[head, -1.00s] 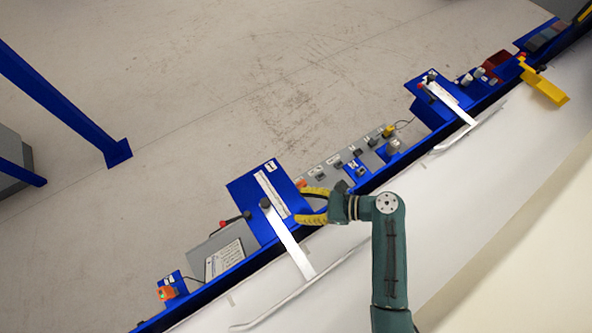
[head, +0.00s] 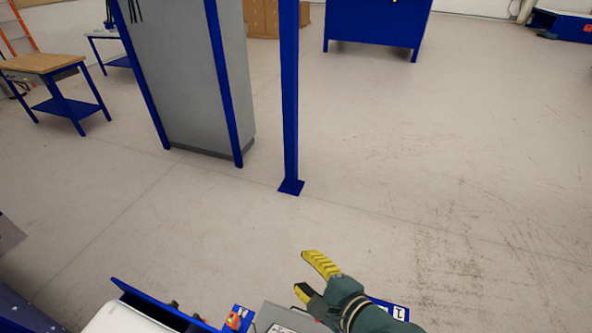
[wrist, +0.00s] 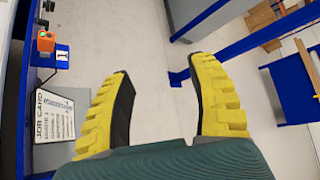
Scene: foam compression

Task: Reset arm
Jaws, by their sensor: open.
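My gripper (head: 308,279) shows at the lower middle of the head view, with yellow ridged fingers on a dark green arm. In the wrist view my gripper (wrist: 164,98) is open. The fingers are above or beside the edge of the blue workstation at the bottom of the head view. The rest of my arm is mostly cut off at the lower edge.
A small orange-and-grey switch box (head: 234,321) sits at the bottom, and also in the wrist view (wrist: 46,42) above a job card sheet (wrist: 54,116). A blue post (head: 291,100) and grey cabinet (head: 190,75) stand beyond. The floor (head: 430,150) is broadly clear.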

